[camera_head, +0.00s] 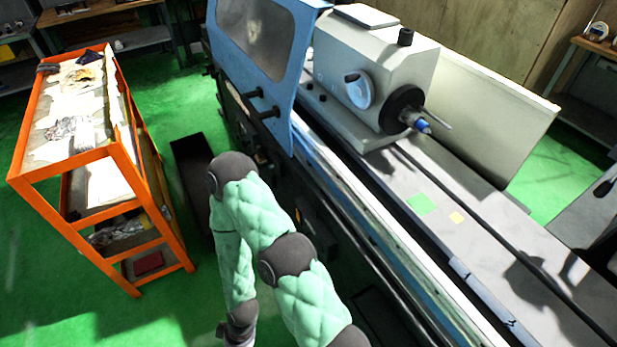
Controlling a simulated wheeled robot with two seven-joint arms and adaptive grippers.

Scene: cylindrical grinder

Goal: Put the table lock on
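The cylindrical grinder (340,205) runs diagonally from the upper middle to the lower right. Its long grey table (440,190) carries a light headstock (370,60) with a round dial, a black chuck and a blue-tipped centre. I cannot pick out the table lock; the machine's front side is dark and partly hidden behind my green padded arm. That arm comes up from the bottom middle, bends at the elbow and hangs down again beside the machine front. My other gripper is not in view either.
An orange shelf cart (150,215) with papers and rags stands on the left. A blue-framed guard (290,75) rises at the machine's front. A dark step (190,170) lies on the floor.

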